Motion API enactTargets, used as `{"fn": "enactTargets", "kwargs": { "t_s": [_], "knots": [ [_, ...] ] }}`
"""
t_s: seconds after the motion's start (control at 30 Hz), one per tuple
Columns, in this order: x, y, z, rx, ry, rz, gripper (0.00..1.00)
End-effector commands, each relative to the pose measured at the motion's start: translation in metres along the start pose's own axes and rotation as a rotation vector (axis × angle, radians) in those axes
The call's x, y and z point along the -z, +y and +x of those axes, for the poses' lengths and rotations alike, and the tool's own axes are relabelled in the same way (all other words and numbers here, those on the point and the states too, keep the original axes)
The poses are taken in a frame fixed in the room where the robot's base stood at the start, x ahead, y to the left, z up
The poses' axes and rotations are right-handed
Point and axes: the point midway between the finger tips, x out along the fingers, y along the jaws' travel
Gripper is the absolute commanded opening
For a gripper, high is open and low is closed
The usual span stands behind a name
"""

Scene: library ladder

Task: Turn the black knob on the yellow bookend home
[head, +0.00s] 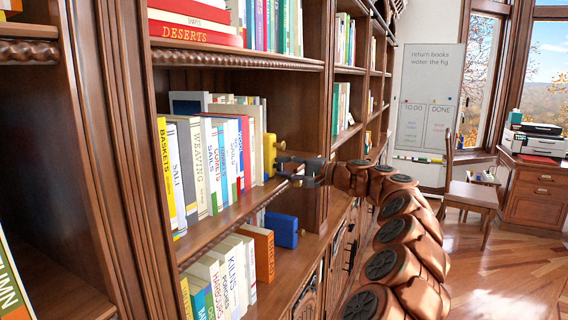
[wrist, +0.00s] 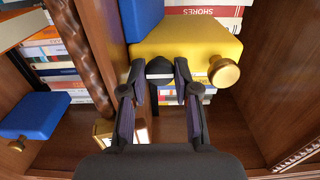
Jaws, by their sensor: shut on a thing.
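The yellow bookend (head: 269,153) stands at the right end of the book row on the middle shelf. In the wrist view the yellow bookend (wrist: 185,48) fills the top centre. The black knob (wrist: 159,67) is on its near edge, and a round brass knob (wrist: 224,72) is to the right. My gripper (wrist: 159,76) is shut on the black knob, one finger on each side of it. In the head view my gripper (head: 291,169) reaches in from the right, against the bookend, and hides the black knob.
A blue bookend (head: 281,230) stands on the shelf below, beside an orange book (head: 257,252). Books (head: 210,165) fill the shelf left of the yellow bookend. A shelf upright (head: 303,115) stands behind my gripper. Open floor (head: 500,265) lies at right.

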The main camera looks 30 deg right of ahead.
Motion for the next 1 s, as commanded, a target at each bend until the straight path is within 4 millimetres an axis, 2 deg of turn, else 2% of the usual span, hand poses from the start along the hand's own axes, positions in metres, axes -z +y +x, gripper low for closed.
{"fn": "enactTargets", "kwargs": {
  "t_s": [0.5, 0.53, 0.6, 0.77, 1.0],
  "knots": [
    [0.0009, 0.0019, -0.0011, -0.002, 0.002, 0.021, 0.0],
    [0.001, 0.0019, -0.0011, -0.002, 0.002, 0.021, 0.31],
    [0.001, 0.0018, -0.0011, -0.002, 0.002, 0.02, 0.38],
    [0.0004, 0.0017, -0.0002, -0.002, 0.001, 0.02, 0.55],
    [-0.0004, 0.0031, 0.0009, -0.004, -0.002, 0.019, 0.55]
  ]
}}
